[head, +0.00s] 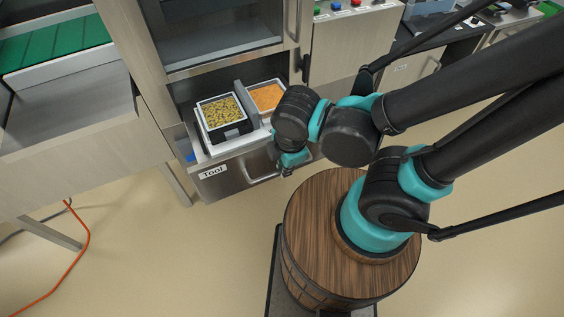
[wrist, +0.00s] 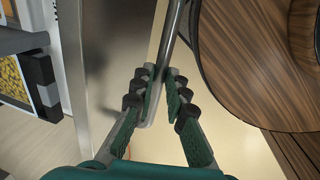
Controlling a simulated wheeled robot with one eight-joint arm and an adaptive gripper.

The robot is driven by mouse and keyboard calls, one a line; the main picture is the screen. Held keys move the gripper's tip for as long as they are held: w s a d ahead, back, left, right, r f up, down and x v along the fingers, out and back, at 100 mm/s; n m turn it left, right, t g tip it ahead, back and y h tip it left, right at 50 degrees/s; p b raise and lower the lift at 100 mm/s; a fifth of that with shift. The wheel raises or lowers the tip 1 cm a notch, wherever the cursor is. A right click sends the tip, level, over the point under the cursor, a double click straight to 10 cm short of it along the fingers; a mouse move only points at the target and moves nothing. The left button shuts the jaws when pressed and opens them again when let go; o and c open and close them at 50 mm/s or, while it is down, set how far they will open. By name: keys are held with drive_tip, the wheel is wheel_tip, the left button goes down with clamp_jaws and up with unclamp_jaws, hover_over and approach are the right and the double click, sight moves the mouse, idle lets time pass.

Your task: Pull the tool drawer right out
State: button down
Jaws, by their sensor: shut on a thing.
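The tool drawer (head: 228,180) is a metal-fronted drawer labelled "Tool", low in the cabinet in the head view. It stands partly out, with its inside showing. My gripper (head: 287,170) is at the right part of the drawer front, largely hidden by my own arm. In the wrist view my gripper (wrist: 160,88) is shut on the drawer's bar handle (wrist: 174,40), with a finger on each side of the bar. The handle also shows in the head view (head: 256,176).
In the drawer are a dark-rimmed tray of yellow-green pieces (head: 222,116) and a tray of orange food (head: 266,96). A bench with a green belt (head: 55,42) stands left. An orange cable (head: 84,243) lies on the floor, which is open in front of the drawer's left side.

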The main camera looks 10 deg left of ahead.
drive_tip(key=shift+s+d, duration=0.1)
drive_tip(key=shift+s, duration=0.1)
drive_tip(key=c, duration=1.5)
unclamp_jaws()
drive_tip(key=shift+c, duration=0.2)
drive_tip(key=shift+r, duration=0.15)
wheel_tip(320, 180, up, 11)
drive_tip(key=s+d, duration=0.1)
drive_tip(key=s, duration=0.1)
drive_tip(key=shift+d+r, duration=0.15)
drive_tip(key=shift+r, duration=0.05)
